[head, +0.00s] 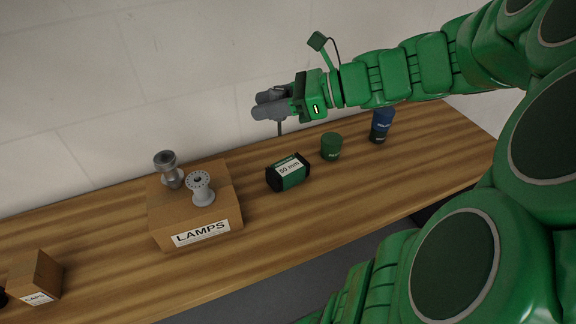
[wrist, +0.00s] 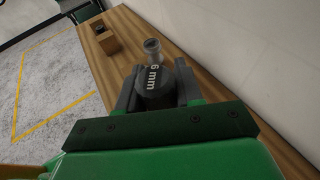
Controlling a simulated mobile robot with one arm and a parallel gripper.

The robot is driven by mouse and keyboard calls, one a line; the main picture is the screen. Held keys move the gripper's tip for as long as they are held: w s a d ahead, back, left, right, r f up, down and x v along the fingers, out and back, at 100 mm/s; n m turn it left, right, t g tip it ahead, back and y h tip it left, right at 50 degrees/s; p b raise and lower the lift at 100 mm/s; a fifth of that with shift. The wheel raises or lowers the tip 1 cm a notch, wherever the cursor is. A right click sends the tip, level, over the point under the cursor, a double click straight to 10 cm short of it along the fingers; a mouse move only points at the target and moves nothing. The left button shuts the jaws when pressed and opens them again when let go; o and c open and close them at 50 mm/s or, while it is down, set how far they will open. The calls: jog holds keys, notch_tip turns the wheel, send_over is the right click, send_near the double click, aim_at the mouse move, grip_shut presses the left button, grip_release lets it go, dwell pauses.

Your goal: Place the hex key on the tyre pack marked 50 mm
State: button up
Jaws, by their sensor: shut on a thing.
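The tyre pack (head: 289,173) is a dark green and black block with a white 50 mm label. It lies on the wooden bench. My gripper is above the bench, towards the wall, higher than the pack and apart from it. The pack does not show in the wrist view.
A cardboard box marked LAMPS (head: 163,222) stands left of the pack with two grey hub-like parts (head: 203,189) on it. A small CAPS box (head: 46,273) is far left.

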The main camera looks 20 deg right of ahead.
jog(key=s+d+m+t, duration=0.1)
jog(key=s+d+t, duration=0.15)
jog(key=s, duration=0.35)
send_over(282, 165)
notch_tip(282, 165, down, 15)
jog(key=shift+s+g+h, duration=0.2)
jog(key=shift+g+h, duration=0.2)
jog(key=shift+g, duration=0.05)
dwell(0.4)
jog(key=shift+w+f, duration=0.2)
jog(key=shift+f, duration=1.5)
jog(key=shift+f, duration=0.1)
jog(key=o, duration=1)
jog(key=shift+o, duration=0.2)
